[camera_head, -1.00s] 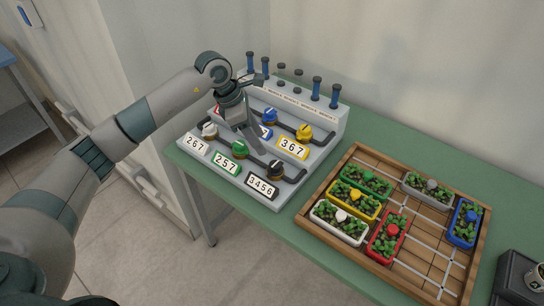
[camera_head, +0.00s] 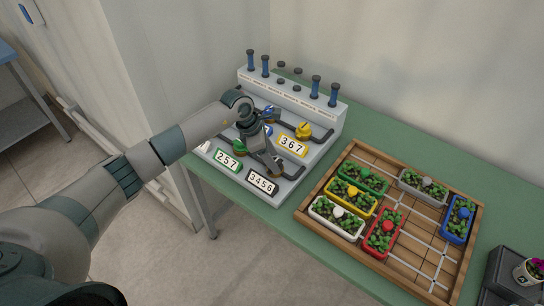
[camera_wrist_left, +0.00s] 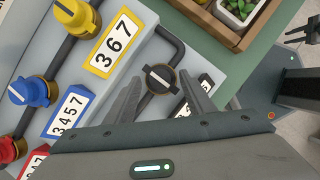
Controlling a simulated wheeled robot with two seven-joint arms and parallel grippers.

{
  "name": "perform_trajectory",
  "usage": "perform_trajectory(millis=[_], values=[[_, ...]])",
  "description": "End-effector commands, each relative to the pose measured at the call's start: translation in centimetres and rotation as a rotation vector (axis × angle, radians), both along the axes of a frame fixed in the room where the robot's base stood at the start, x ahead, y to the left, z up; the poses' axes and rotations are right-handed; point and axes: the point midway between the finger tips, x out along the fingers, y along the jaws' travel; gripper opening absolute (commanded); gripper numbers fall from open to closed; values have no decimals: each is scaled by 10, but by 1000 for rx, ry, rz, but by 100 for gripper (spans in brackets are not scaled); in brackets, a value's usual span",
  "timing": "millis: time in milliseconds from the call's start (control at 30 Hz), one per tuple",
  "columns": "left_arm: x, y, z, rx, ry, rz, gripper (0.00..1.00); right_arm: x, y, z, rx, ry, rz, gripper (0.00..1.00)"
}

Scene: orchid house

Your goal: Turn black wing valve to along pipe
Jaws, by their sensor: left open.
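The black wing valve (camera_wrist_left: 159,78) sits on a dark pipe, near the black-framed plate 3456 (camera_head: 262,182). In the left wrist view, its wing and white mark slant from upper left to lower right, across the pipe. My left gripper (camera_head: 271,160) is open over the valve and mostly hides it in the head view. In the left wrist view, the fingers of the left gripper (camera_wrist_left: 160,80) reach toward the valve, one on each side. I see no clear contact, and their exact height is hard to tell.
The grey panel (camera_head: 322,153) also carries a yellow valve (camera_head: 304,130), a blue valve (camera_wrist_left: 28,91), a green valve (camera_head: 239,146) and upright blue-black posts (camera_head: 315,87). A wooden tray (camera_head: 327,248) with planters stands to the right on the green table (camera_head: 359,127).

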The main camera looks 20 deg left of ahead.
Motion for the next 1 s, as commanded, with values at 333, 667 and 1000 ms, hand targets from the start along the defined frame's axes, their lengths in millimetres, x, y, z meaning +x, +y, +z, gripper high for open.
perform_trajectory(millis=[333, 667, 1000], values=[[0, 0, 0, 0, 0, 0, 8, 0, 0, 0, 0, 0, 0, 31], [0, 0, 0, -1, 0, 38, 8, 0, 0, -2, 0, 0, 0, 31], [-2, -1, 0, -1, -1, 218, 8, 0, 0, -10, 0, 0, 0, 31]])
